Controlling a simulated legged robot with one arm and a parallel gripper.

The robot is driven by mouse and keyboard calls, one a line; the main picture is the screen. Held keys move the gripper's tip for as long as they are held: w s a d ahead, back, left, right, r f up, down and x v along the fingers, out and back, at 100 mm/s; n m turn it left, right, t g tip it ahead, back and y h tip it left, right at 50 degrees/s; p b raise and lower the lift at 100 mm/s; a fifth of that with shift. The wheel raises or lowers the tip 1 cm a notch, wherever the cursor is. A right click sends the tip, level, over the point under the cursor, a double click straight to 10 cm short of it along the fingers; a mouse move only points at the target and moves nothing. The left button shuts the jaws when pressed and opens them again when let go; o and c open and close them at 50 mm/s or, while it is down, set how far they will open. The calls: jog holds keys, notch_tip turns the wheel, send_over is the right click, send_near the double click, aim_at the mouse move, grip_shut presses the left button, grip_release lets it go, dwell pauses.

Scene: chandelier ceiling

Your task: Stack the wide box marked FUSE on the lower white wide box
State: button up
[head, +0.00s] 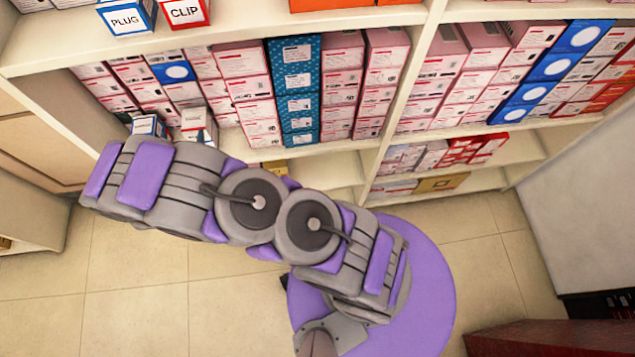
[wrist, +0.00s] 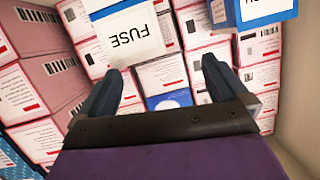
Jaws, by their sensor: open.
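The box marked FUSE (wrist: 128,32), white-faced with blue edges, is at the top left of centre in the wrist view, its lettering upside down. My gripper (wrist: 162,82) is open and empty, with its dark fingers apart. The FUSE box is beyond the fingertips, not between them. In the head view a white-faced box (head: 198,125) and a blue-and-white box (head: 149,126) stand by the end of my arm; their lettering is too small to read. My gripper is hidden there. I cannot tell which box is the lower white wide box.
Pink-and-white boxes (head: 242,75) fill the middle shelf, with a teal stack (head: 295,90) among them. Boxes marked PLUG (head: 126,18) and CLIP (head: 185,12) stand on the shelf above. A blue-edged box (wrist: 262,10) is at the wrist view's upper right. The tiled floor (head: 135,270) is clear at left.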

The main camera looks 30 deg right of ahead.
notch_tip(320, 180, up, 7)
jog(key=g+y, duration=0.4)
jog(key=s+d+r+n+g+y, duration=0.2)
jog(key=s+d+r+g, duration=0.25)
jog(key=s+r, duration=0.4)
jog(key=s+d+r+n+g, duration=0.1)
jog(key=s+d+r+g, duration=0.1)
jog(key=s+d, duration=0.4)
jog(key=s+d+r+g+h, duration=0.1)
jog(key=s+d+r+g, duration=0.2)
jog(key=s, duration=1.4)
jog(key=s+d+r+n+g+h, duration=0.1)
jog(key=s+d+r, duration=0.4)
jog(key=s+d, duration=0.5)
jog(key=shift+s+d+r+n+g, duration=0.35)
jog(key=shift+s+g, duration=0.3)
jog(key=shift+s, duration=0.15)
jog(key=shift+f, duration=0.2)
notch_tip(320, 180, down, 3)
jog(key=b, duration=0.3)
jog(key=shift+f+b, duration=0.15)
jog(key=shift+b, duration=0.15)
